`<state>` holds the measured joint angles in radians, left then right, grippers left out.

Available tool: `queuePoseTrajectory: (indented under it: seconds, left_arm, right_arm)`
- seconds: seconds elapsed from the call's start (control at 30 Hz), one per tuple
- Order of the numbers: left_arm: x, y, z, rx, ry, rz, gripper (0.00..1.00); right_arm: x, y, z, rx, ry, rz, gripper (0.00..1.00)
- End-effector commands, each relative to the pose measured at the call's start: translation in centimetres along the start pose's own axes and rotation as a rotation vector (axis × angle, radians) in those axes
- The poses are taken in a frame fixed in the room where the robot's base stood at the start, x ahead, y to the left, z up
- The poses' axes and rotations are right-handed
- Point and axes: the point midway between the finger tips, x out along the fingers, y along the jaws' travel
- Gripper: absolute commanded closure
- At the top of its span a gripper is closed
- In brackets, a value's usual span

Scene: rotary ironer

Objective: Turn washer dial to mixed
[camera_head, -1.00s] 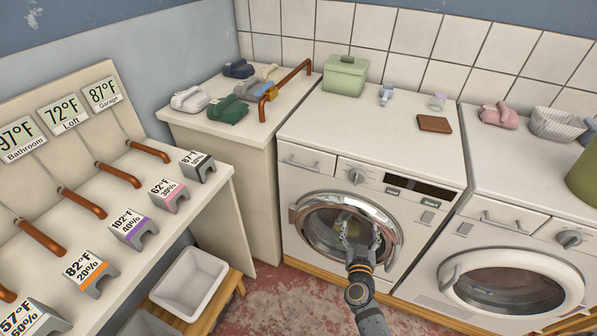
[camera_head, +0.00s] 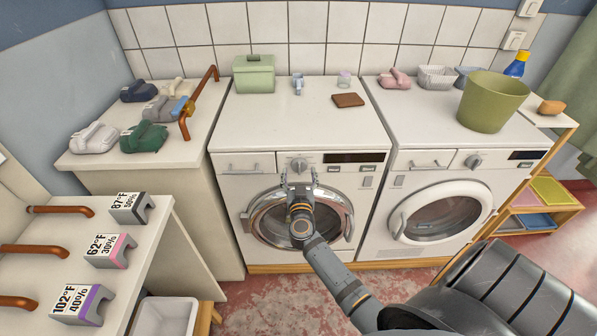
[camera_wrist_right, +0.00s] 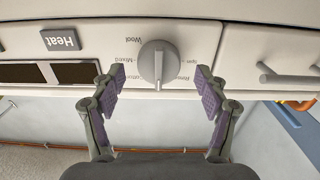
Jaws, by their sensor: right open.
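The washer (camera_head: 235,195) is the white front-loader with a chrome door ring, in the middle of the head view. Its grey dial (camera_head: 299,165) is on the upper front panel. My right gripper (camera_head: 300,178) is in front of the panel, just below the dial. In the wrist view, which is upside down, the dial (camera_wrist_right: 158,62) sits between the tips of my open right gripper (camera_wrist_right: 160,80), with gaps on both sides. Labels around it include Wool, Mixed and Cotton. Its pale pointer line aims down in that picture, away from Mixed. My left gripper is out of view.
A second machine (camera_head: 400,180) with its own dial (camera_head: 473,161) stands to the right. The washer's drawer (camera_head: 247,163) is left of the dial; the display (camera_head: 354,157) is right. A green box (camera_head: 254,75) and a brown block (camera_head: 348,100) lie on top. Floor in front is open.

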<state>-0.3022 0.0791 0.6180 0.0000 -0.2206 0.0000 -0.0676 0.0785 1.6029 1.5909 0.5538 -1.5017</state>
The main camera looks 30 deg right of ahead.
Motion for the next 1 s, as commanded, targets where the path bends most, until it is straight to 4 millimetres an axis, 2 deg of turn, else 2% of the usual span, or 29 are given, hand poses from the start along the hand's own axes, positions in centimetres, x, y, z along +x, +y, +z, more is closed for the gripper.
queuePoseTrajectory:
  seconds: [0.13, 0.43, 0.83, 1.0]
  left_arm:
    - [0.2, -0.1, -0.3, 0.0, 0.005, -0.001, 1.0]
    - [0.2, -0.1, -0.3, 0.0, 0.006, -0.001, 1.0]
    - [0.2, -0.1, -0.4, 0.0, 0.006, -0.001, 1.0]
    - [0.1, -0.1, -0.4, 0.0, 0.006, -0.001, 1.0]
  right_arm:
    - [1.5, 0.0, 0.0, -0.001, 0.001, 0.0, 0.26]
    - [1.7, 0.0, 0.0, 0.0, -0.001, 0.0, 0.26]
    - [1.7, 0.0, 0.0, -0.001, -0.001, 0.0, 0.8]
    - [1.7, 0.0, 0.0, 0.006, -0.001, 0.0, 0.81]
